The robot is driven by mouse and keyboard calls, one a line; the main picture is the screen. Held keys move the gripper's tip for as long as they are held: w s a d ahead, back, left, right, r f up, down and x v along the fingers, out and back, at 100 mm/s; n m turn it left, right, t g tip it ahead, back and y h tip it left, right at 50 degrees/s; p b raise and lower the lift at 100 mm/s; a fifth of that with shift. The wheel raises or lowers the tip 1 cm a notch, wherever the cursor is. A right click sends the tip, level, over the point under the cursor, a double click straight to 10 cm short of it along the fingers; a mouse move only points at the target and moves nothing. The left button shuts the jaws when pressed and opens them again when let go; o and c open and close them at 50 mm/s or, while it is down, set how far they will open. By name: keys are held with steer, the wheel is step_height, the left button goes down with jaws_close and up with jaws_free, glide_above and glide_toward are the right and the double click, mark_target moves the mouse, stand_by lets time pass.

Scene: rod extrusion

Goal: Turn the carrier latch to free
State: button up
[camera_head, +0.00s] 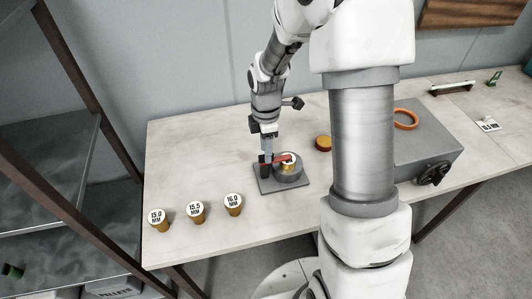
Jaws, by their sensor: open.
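A grey square base (266,187) with a round grey body (291,176) stands on the table near the middle. A small gold piece with a white top (289,160) sits in the round body. A red bar (278,160), which looks like the carrier latch, lies across the left side of the body at its top. My gripper (265,160) is open and points down at the bar's left end. The fingers partly hide the bar, and I cannot tell whether they touch it.
Gold plugs marked 15.0 (158,220), 15.5 (196,212) and 16.0 MM (234,205) stand front left. An orange-brown round piece (323,143) is behind right. A grey machine (432,150) with an orange ring (406,118) and black handwheel (433,174) stands right.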

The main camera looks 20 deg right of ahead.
steer(key=shift+f, duration=0.8)
jaws_close()
stand_by(0.9)
